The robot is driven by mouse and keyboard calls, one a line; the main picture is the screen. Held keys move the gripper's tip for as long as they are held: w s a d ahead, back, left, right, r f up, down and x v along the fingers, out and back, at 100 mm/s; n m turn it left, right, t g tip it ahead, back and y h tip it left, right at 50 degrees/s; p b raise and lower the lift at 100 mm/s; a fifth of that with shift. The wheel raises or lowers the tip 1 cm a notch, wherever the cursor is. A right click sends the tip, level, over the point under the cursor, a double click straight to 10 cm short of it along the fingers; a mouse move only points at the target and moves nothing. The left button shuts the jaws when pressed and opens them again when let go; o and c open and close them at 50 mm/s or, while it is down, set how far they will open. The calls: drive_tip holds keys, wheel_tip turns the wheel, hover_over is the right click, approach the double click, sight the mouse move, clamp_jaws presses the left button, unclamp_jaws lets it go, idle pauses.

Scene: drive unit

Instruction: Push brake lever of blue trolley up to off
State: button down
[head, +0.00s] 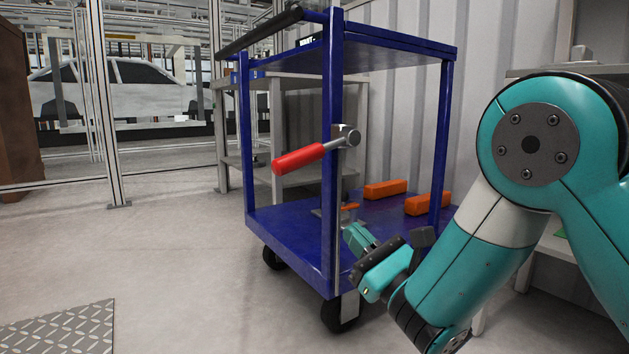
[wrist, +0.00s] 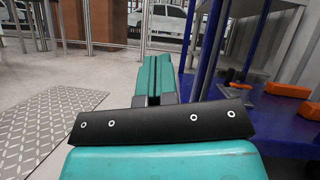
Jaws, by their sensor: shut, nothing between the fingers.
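The blue trolley (head: 291,221) stands in the middle of the head view, with blue posts, a top shelf and a low deck. Its brake lever has a red handle (head: 298,160) on a grey metal pivot (head: 345,137) at the near post. The handle points left and slightly down. My gripper (head: 350,234) is shut and empty, below the lever and close to the near post; I cannot tell whether it touches the post. In the wrist view the closed teal fingers (wrist: 153,72) point ahead, left of a blue post (wrist: 205,52). The lever is not visible there.
Orange blocks (head: 385,189) (head: 428,203) lie on the trolley deck, with a small orange piece (head: 350,207) behind the near post. A black push bar (head: 258,33) is at the top left. A grey bench stands behind. The floor (head: 160,250) left of the trolley is clear.

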sight(314, 153)
drive_tip(key=s+r+p+x, duration=0.1)
drive_tip(key=r+p+x, duration=0.1)
drive_tip(key=p+x, duration=1)
drive_tip(key=shift+r+p, duration=0.35)
drive_tip(key=shift+p, duration=1.25)
